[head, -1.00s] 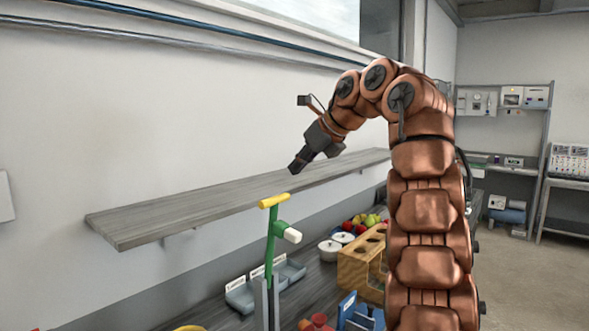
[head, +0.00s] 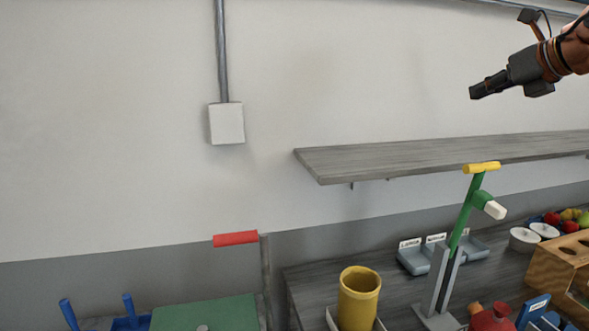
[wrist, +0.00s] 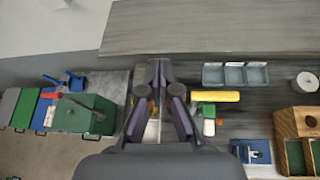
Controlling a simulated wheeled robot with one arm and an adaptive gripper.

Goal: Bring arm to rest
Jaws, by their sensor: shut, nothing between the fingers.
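My gripper (head: 473,92) is at the upper right of the head view, raised above the wall shelf and pointing left. Its fingers look drawn together, with nothing between them. In the wrist view, the gripper (wrist: 159,68) shows from behind in the middle, with the shelf's grey top beyond the fingertips and the bench below. It touches nothing that I can see. Most of my arm is outside the head view.
The grey shelf (head: 430,158) runs along the wall. Below stand a green lever with a yellow handle (head: 482,168), a yellow cup (head: 359,298), a wooden rack (head: 560,265) and grey labelled trays (head: 415,258). A green box (head: 205,313) with a red-handled lever (head: 236,239) is at left.

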